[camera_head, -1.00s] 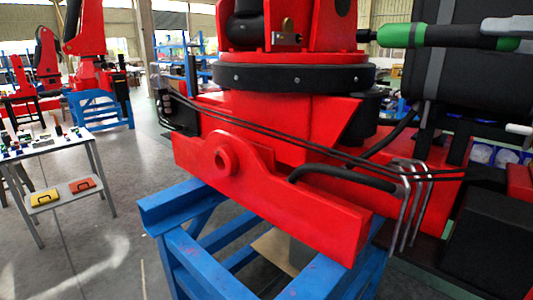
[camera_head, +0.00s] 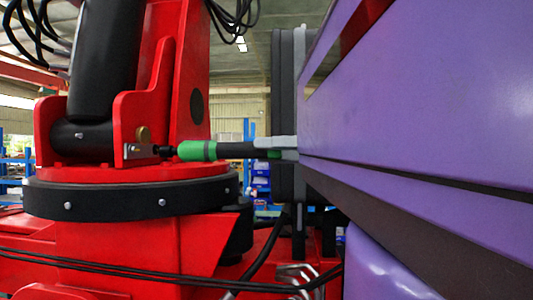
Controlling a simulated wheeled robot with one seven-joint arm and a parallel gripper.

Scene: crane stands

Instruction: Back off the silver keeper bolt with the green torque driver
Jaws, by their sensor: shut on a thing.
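The green torque driver (camera_head: 197,151) lies level in the head view, with a green collar, a dark handle and a dark tip pointing left. My gripper (camera_head: 284,147), with grey fingers, is shut on the handle's right end. The silver keeper bolt (camera_head: 136,151) sits low on the red crane bracket, below a small brass knob (camera_head: 143,133). The driver's dark tip meets the right end of the silver piece in the picture. I cannot tell whether it is fully seated on it.
The red crane column (camera_head: 190,80) and a black slewing ring (camera_head: 130,198) stand around the bolt. Dark cables (camera_head: 150,265) cross below. My large purple arm links fill the right side. Blue shelving is far behind.

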